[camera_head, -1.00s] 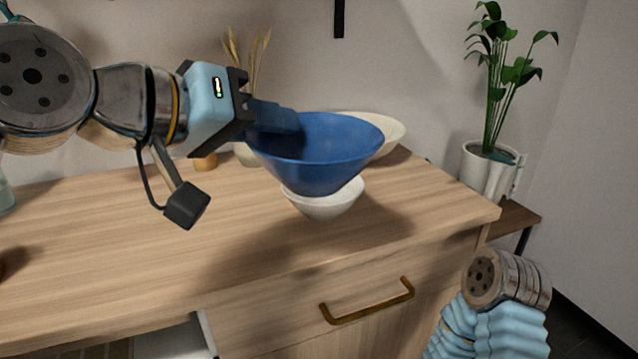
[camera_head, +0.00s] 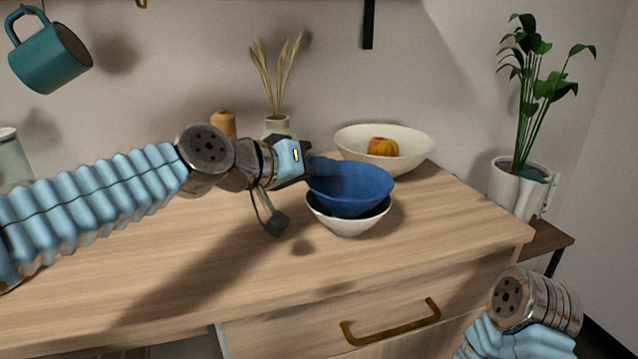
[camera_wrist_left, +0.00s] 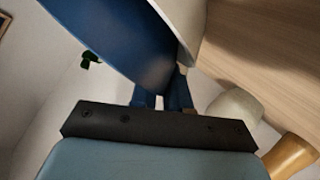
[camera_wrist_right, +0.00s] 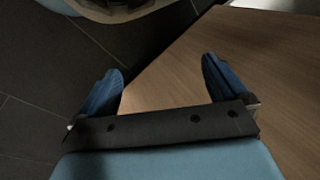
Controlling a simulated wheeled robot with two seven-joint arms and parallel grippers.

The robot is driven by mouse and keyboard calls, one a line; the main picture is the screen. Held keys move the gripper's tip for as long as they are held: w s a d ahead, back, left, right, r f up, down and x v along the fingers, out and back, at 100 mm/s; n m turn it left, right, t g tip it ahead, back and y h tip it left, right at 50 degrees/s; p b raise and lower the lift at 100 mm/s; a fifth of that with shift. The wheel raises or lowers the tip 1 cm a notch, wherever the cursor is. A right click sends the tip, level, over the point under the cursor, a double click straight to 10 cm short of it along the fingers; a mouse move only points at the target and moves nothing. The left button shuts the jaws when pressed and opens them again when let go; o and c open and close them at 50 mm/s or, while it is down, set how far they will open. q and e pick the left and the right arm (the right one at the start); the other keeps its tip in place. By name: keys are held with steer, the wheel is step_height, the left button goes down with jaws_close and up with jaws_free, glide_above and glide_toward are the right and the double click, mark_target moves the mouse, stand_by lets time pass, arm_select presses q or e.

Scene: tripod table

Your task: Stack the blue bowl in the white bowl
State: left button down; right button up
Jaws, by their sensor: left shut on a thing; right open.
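The blue bowl (camera_head: 352,190) sits inside the white bowl (camera_head: 349,224) on the wooden cabinet top, roughly upright, with the white rim showing around its lower part. My left gripper (camera_head: 314,168) reaches in from the left and is shut on the blue bowl's left rim. In the left wrist view the fingers (camera_wrist_left: 163,103) close at the edge of the blue bowl (camera_wrist_left: 125,45), with the white bowl (camera_wrist_left: 187,25) close against it. My right gripper (camera_wrist_right: 162,85) is open and empty in the right wrist view, by the cabinet's wooden surface.
A large cream bowl (camera_head: 415,140) holding an orange-yellow item (camera_head: 383,147) stands behind. A vase with dried stems (camera_head: 277,126) and a brown bottle (camera_head: 223,125) stand at the back. A teal mug (camera_head: 50,60) hangs upper left. The front of the cabinet top (camera_head: 230,285) is clear.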

arm_select(q)
steer(key=shift+s+f, duration=0.15)
steer(key=shift+f, duration=1)
steer(key=c, duration=1.1)
jaws_free()
steer(key=shift+r, duration=0.1)
steer(key=b+v, duration=0.2)
steer(key=v, duration=1)
steer(key=shift+b, duration=0.3)
